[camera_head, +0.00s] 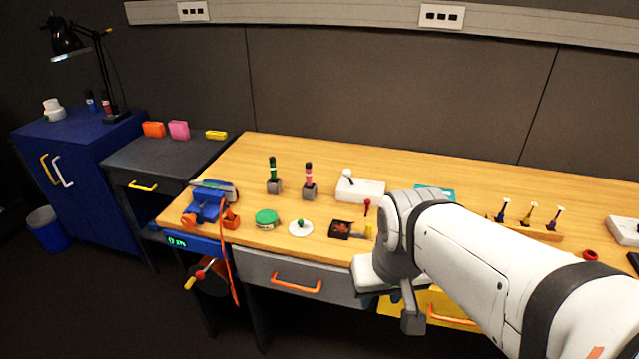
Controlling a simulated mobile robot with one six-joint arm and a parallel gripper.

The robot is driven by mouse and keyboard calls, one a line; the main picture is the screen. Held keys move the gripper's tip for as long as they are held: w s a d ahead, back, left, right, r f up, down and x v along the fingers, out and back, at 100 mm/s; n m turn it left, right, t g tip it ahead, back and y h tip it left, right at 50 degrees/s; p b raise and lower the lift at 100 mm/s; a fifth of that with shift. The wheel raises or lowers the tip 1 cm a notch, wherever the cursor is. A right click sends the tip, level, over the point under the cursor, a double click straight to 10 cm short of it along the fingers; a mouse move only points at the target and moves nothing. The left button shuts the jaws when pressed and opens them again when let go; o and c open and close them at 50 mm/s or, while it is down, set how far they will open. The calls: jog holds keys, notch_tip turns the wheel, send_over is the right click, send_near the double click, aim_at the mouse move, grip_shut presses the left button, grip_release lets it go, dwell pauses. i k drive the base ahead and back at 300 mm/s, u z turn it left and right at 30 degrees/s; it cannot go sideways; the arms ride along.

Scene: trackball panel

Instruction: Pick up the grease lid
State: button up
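A flat white round lid with a small green knob (300,228) lies on the wooden bench near its front edge; it looks like the grease lid. A low green round tin (266,219) stands just left of it, apart from it. Whether the tin is open on top is too small to tell. My arm comes in from the right, and my gripper (410,318) hangs at the bench's front edge, right of the lid and well apart from it. The wrist hides most of the gripper, so its opening is unclear.
A blue vise (208,203) stands left of the tin. Behind are two upright handled tools (309,182) in grey blocks and a white box (360,190). A dark square tray (341,229) lies right of the lid. An orange-handled drawer (298,280) is below.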

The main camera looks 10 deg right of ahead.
aim_at(301, 228)
jog(key=i, duration=1)
jog(key=z, duration=0.1)
